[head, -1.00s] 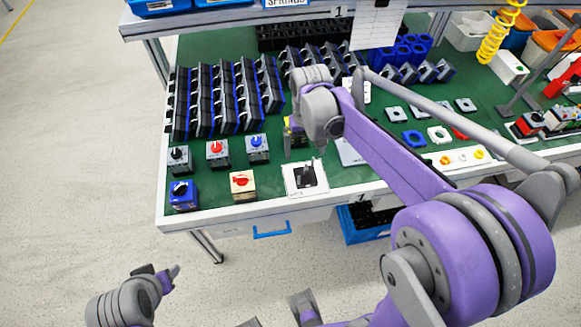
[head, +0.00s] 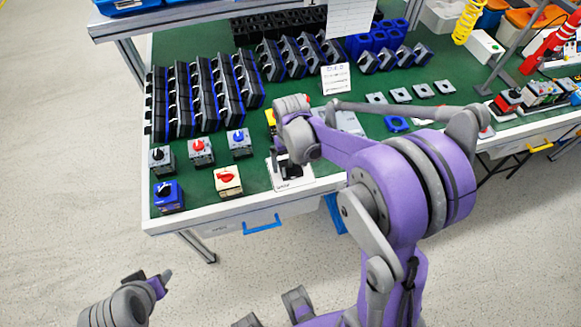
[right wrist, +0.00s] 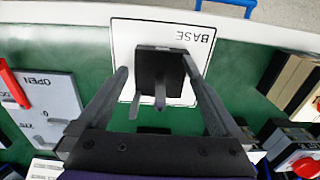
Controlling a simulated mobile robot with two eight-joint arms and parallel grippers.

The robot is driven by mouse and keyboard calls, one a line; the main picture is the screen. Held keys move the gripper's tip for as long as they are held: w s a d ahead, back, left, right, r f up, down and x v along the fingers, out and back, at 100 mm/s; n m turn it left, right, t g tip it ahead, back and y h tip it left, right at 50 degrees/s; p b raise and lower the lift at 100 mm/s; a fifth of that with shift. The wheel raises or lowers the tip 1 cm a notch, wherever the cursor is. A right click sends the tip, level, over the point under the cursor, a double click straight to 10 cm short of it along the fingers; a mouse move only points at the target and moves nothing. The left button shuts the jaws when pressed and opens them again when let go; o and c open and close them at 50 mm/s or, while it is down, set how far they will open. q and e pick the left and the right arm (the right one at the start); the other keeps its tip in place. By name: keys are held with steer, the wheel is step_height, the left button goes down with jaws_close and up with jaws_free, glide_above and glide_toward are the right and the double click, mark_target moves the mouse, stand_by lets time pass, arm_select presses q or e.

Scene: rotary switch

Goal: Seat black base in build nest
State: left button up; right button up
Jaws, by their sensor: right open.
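The black base (right wrist: 160,66) is a dark block with upright prongs. It stands on a white plate (right wrist: 205,85) lettered BASE near the table's front edge. My right gripper (right wrist: 155,70) is open, with one finger on each side of the base; contact cannot be told. In the head view my right gripper (head: 284,152) covers part of the base, and the white plate (head: 290,184) shows below it. My left gripper (head: 160,279) is off the table at lower left; its jaw opening is unclear. I cannot tell which fixture is the build nest.
Switch boxes, including a blue one (head: 168,196) and a cream one (head: 228,182), stand left of the plate. Racks of dark parts (head: 205,95) fill the back left. A grey plate marked OPEN (right wrist: 45,105) lies beside the white plate. Green table between them is clear.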

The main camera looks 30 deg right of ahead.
steer(key=shift+c, duration=0.3)
steer(key=c, duration=1.2)
steer(key=shift+r, duration=0.15)
